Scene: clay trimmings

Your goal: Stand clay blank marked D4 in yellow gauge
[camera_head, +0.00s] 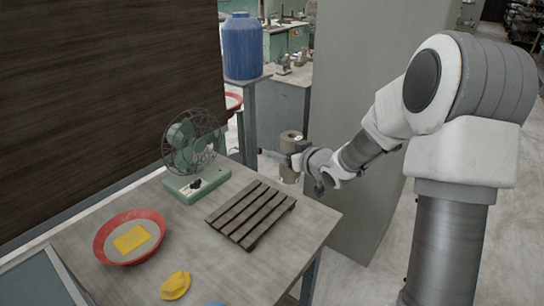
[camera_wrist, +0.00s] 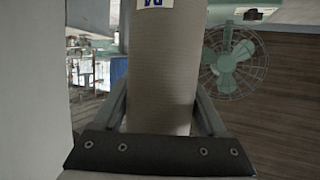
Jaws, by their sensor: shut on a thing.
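A tall grey-brown clay cylinder (camera_head: 290,143) is in my gripper (camera_head: 298,158), held beyond the table's back right edge and above the floor. It looks roughly upright in the head view. In the wrist view the cylinder (camera_wrist: 162,75) fills the space between the two fingers of my gripper (camera_wrist: 160,108). A white label with a blue mark (camera_wrist: 154,3) is cut off at the top edge, so I cannot read it as D4. I cannot identify a yellow gauge in either view.
The grey table (camera_head: 210,262) holds a green fan (camera_head: 187,150), a dark slatted rack (camera_head: 250,214), and a red-rimmed bowl (camera_head: 101,245) with a flat yellow block (camera_head: 132,239). A yellow lumpy item (camera_head: 175,285) lies in front. A blue barrel (camera_head: 242,48) stands behind. The table's right front is clear.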

